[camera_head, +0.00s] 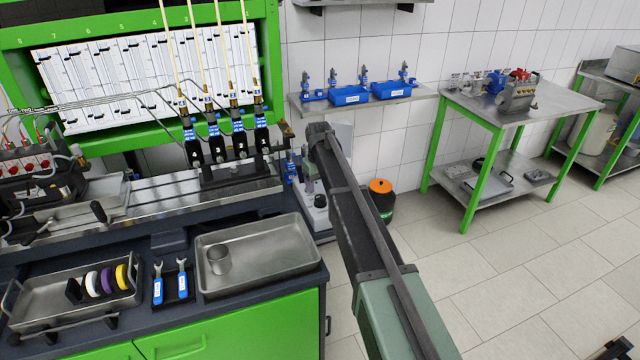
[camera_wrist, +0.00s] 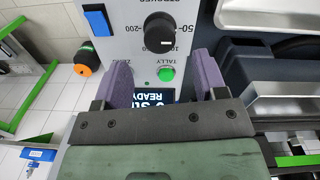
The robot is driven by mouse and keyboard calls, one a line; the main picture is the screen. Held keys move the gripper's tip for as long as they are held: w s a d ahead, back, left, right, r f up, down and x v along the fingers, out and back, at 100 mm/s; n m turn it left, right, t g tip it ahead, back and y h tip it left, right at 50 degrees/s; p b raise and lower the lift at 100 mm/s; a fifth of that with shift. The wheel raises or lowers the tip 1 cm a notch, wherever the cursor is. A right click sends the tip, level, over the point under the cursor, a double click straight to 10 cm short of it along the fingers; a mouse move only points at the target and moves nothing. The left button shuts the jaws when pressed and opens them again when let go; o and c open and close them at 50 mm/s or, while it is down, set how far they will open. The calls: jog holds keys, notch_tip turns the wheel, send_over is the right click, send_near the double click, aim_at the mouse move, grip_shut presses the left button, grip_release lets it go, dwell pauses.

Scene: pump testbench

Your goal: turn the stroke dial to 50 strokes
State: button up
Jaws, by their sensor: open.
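The stroke dial (camera_wrist: 160,32) is a round black knob on a pale grey panel (camera_wrist: 139,45). In the wrist view, numbers 50, 100 and 200 are printed around it. A small light mark shows low on the knob; which number it points to I cannot tell. My gripper (camera_wrist: 160,62) is open and empty. Its two purple fingers stand apart in front of the panel, one on each side below the dial, and do not touch it. In the head view, the panel's box (camera_head: 318,215) stands at the bench's right end, partly behind my arm.
A green button (camera_wrist: 166,74) sits below the dial, above a partly covered display (camera_wrist: 156,97) reading READY. A blue part (camera_wrist: 97,20) is left of the dial. A steel tray (camera_head: 260,255) lies on the bench. An orange-topped bin (camera_head: 381,190) stands on the floor.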

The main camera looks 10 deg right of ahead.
aim_at(320, 197)
notch_tip(320, 197, up, 6)
jog(key=p, duration=0.3)
jog(key=shift+f, duration=0.25)
jog(key=s+m, duration=0.3)
jog(key=s, duration=3.3)
jog(key=shift+s+d+m, duration=0.15)
jog(key=shift+s+m, duration=0.1)
jog(key=shift+m, duration=0.15)
jog(key=shift+c, duration=0.4)
